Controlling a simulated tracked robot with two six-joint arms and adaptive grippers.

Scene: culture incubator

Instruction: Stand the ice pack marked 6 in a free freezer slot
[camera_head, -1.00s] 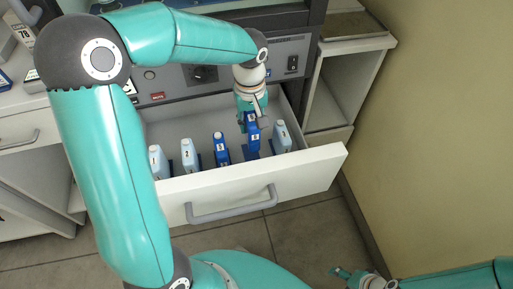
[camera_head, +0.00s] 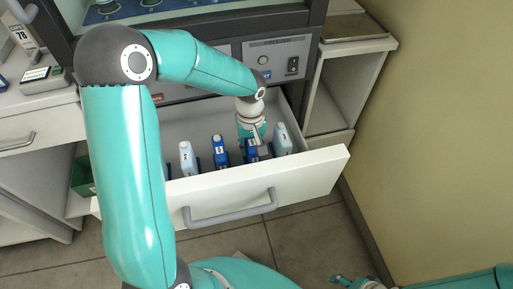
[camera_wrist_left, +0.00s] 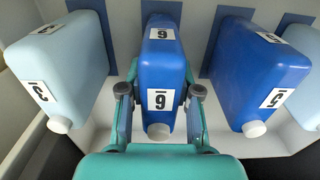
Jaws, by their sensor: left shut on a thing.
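The blue ice pack marked 6 (camera_head: 252,154) stands upright in the open freezer drawer (camera_head: 318,165), between a blue pack (camera_head: 220,152) on its left and a light blue pack (camera_head: 282,140) on its right. My left gripper (camera_head: 253,141) is shut on it from above. In the left wrist view the pack marked 6 (camera_wrist_left: 161,60) sits between my left gripper's fingers (camera_wrist_left: 160,100), with a dark blue slot behind it. Beside it are a light blue pack marked 3 (camera_wrist_left: 62,65) and a blue pack marked 5 (camera_wrist_left: 255,75). My right gripper (camera_head: 343,279) shows at the bottom edge; its jaws are unclear.
Another light blue pack (camera_head: 188,160) stands further left in the drawer. My left arm hides the drawer's left part. A green container (camera_head: 83,176) is at far left. The drawer handle (camera_head: 232,208) juts out in front. A wall (camera_head: 440,130) closes the right side.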

